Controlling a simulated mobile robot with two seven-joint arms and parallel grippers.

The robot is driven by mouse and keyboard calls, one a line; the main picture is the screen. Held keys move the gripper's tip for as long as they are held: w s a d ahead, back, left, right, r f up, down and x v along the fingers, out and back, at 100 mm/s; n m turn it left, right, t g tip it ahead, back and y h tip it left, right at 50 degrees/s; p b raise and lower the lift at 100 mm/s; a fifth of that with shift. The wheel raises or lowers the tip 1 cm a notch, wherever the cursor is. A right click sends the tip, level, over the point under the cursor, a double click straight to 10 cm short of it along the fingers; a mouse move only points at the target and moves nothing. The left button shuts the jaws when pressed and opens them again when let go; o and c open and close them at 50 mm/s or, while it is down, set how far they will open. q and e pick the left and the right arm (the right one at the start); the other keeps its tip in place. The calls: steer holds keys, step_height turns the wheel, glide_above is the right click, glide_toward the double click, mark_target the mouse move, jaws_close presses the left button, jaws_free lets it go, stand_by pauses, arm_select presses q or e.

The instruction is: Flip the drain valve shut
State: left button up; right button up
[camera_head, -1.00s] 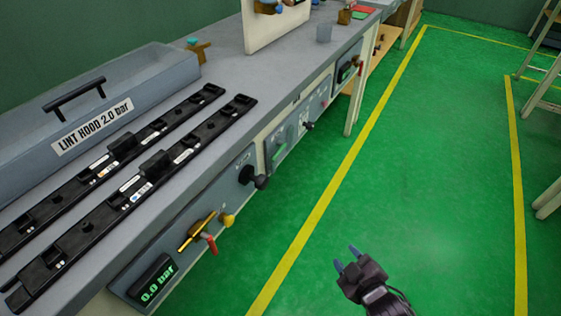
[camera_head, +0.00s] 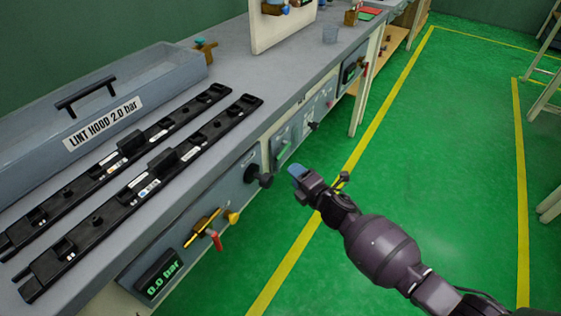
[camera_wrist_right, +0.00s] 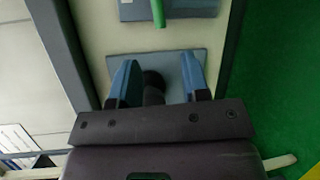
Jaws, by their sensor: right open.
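On the bench front, a lower panel carries a brass-coloured valve (camera_head: 205,222) with a red lever (camera_head: 216,241) pointing down, and a yellow knob (camera_head: 232,217). Further along is a black knob (camera_head: 264,180) on its own plate. I cannot read which of these is labelled drain. My right gripper (camera_head: 297,171) is open, just right of the black knob in the head view. In the right wrist view its blue fingertips (camera_wrist_right: 157,80) stand apart, with the black knob (camera_wrist_right: 153,80) showing between them; contact is not clear. My left gripper is not in view.
A green display (camera_head: 164,277) reads 0.0 bar. A green handle (camera_head: 284,150) on the neighbouring panel also shows in the right wrist view (camera_wrist_right: 158,12). Black rails (camera_head: 150,180) and a grey lint hood (camera_head: 140,85) lie on the bench. The green floor (camera_head: 440,170) is open.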

mark_target(283, 151)
steer(key=b+x, duration=0.2)
steer(key=x, duration=0.6)
steer(key=shift+w, duration=0.2)
steer(key=shift+a, duration=0.15)
